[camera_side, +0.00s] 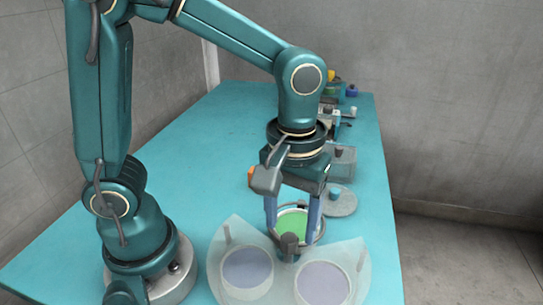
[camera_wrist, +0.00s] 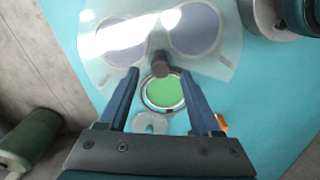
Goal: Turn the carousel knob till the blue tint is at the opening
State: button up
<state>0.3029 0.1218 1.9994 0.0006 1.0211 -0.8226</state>
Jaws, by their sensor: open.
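The carousel has a grey knob (camera_side: 290,243) at its hub, seen also in the wrist view (camera_wrist: 160,66). A clear fan-shaped cover (camera_side: 231,238) lies over part of it. A green tint (camera_side: 293,222) shows uncovered at the opening, on the side of the knob away from the cover. Two bluish-lavender discs, one left (camera_side: 248,268) and one right (camera_side: 322,283), show through the cover; I cannot tell which is the blue tint. My gripper (camera_wrist: 158,74) points down, open, its fingers either side of the knob. I cannot tell whether they touch it.
A grey disc (camera_side: 340,201) lies on the teal table (camera_side: 190,150) behind the carousel. A clear box (camera_side: 342,160) and several small items stand farther back along the right side. An orange item (camera_side: 251,177) sits near my gripper. The table's left middle is clear.

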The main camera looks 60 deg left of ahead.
aim_at(289, 240)
jog(key=shift+f, duration=1.5)
jog(key=shift+c, duration=0.2)
grip_shut()
